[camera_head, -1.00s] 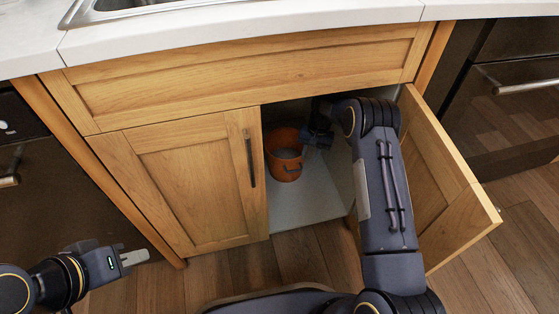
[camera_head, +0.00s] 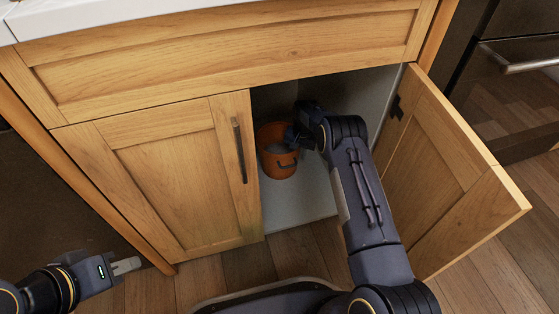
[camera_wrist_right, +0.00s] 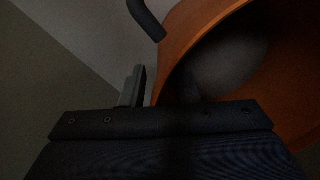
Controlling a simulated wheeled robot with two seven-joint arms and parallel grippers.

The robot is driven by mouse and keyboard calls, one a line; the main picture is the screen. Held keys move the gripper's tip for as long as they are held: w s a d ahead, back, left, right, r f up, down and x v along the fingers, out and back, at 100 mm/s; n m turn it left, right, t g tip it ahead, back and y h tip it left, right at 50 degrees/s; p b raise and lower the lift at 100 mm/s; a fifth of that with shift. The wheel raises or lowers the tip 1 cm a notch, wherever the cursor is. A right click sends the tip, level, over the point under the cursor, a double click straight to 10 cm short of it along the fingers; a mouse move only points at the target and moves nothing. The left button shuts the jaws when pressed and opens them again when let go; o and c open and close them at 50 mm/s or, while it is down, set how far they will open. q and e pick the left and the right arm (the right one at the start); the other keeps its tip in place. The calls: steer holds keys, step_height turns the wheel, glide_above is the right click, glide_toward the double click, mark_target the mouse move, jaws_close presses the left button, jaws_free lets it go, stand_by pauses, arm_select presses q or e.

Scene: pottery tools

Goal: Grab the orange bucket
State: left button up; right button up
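The orange bucket (camera_head: 277,160) stands upright inside the open cabinet, with a dark handle on its near side. In the right wrist view, the bucket (camera_wrist_right: 190,32) fills the upper right, with its grey inside showing. My right gripper (camera_head: 292,138) is at the bucket's right rim. In the wrist view, my right gripper (camera_wrist_right: 163,88) has its fingers apart, one outside the bucket wall and one dimly seen on the inner side. A small gap shows by the outer finger. My left gripper (camera_head: 126,266) is low at the left, away from the bucket; its finger gap is unclear.
The open right cabinet door (camera_head: 440,165) stands beside my right arm. The left door (camera_head: 175,170) is shut. The cabinet floor (camera_head: 300,205) is clear in front of the bucket. The drawer front (camera_head: 230,60) and countertop (camera_head: 110,12) lie above the opening.

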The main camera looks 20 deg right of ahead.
steer(key=shift+r, duration=0.1)
jaws_close()
stand_by(1.2)
steer(key=shift+w+r, duration=0.2)
